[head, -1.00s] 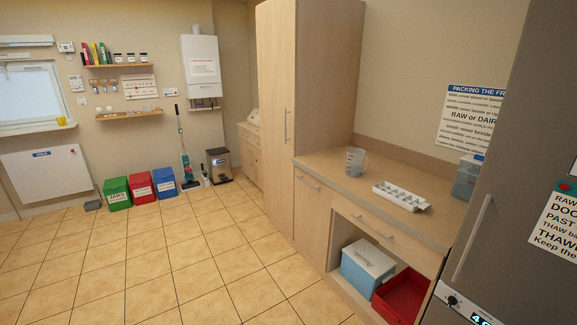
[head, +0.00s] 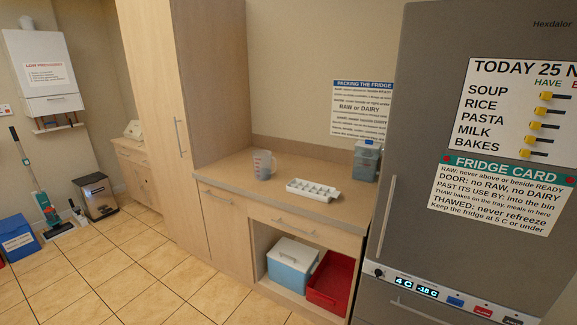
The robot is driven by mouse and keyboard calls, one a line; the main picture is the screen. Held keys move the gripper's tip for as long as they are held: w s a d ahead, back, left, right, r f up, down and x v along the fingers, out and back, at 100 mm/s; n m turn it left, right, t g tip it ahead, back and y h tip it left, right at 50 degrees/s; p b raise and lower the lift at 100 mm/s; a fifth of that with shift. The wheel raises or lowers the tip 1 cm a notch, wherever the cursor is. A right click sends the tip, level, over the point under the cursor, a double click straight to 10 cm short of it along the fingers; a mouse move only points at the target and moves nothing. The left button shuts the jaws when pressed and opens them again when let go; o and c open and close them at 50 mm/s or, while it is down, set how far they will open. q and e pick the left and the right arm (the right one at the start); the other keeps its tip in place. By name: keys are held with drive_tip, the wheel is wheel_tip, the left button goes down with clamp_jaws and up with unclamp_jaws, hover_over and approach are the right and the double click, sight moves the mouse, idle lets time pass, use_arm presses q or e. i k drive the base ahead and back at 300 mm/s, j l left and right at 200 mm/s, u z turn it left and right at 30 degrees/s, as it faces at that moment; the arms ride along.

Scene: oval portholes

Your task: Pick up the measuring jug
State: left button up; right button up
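The measuring jug (head: 262,165) is clear with markings on its side. It stands upright on the wooden counter (head: 231,181), near the tall cupboard on its left. Its handle appears to be on the right side. Nothing covers it. Neither of my grippers shows in the head view.
A white sectioned tray (head: 313,191) lies on the counter right of the jug. A lidded tub (head: 366,160) stands at the back right by the grey fridge (head: 440,60). Below are a blue-and-white cool box (head: 291,266) and a red crate (head: 331,284). The tiled floor (head: 130,265) in front is clear.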

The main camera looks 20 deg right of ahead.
sight(262, 160)
drive_tip(key=i+j+z, duration=0.15)
drive_tip(key=j+z, duration=0.3)
drive_tip(key=i+j+z, duration=0.15)
drive_tip(key=z, duration=0.3)
drive_tip(key=j+z, duration=0.5)
